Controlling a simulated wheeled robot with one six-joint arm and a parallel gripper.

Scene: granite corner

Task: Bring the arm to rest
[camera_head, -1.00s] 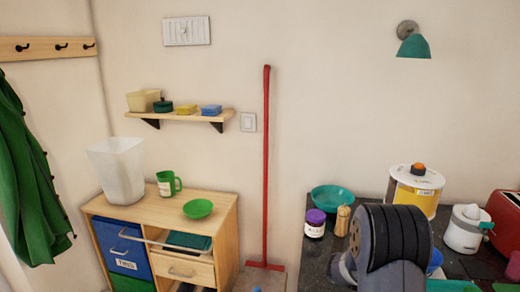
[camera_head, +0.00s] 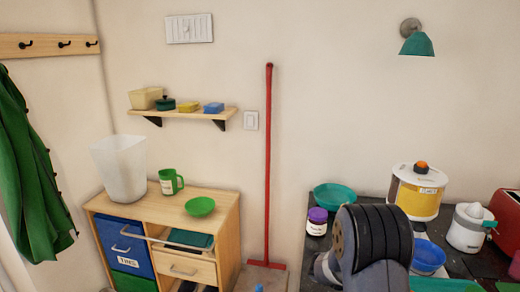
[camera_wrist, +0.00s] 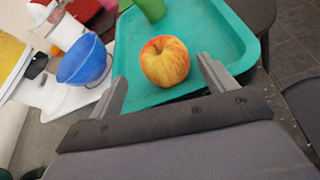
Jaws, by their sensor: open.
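My gripper (camera_wrist: 162,90) shows in the wrist view with its two fingers spread apart and nothing held between them. Beyond the fingertips a red-yellow apple (camera_wrist: 165,61) sits on a teal tray (camera_wrist: 216,40). I cannot tell the exact gap between the fingers and the apple. In the head view my arm rises at the lower right, in front of the dark counter (camera_head: 458,262); my gripper is not visible there.
On the counter stand a teal bowl (camera_head: 334,197), a purple-lidded jar (camera_head: 316,222), a blue bowl (camera_head: 428,257), a yellow canister (camera_head: 416,191), a white juicer (camera_head: 468,229) and a red toaster (camera_head: 506,220). A wooden cabinet (camera_head: 226,225) and red broom (camera_head: 268,160) stand left.

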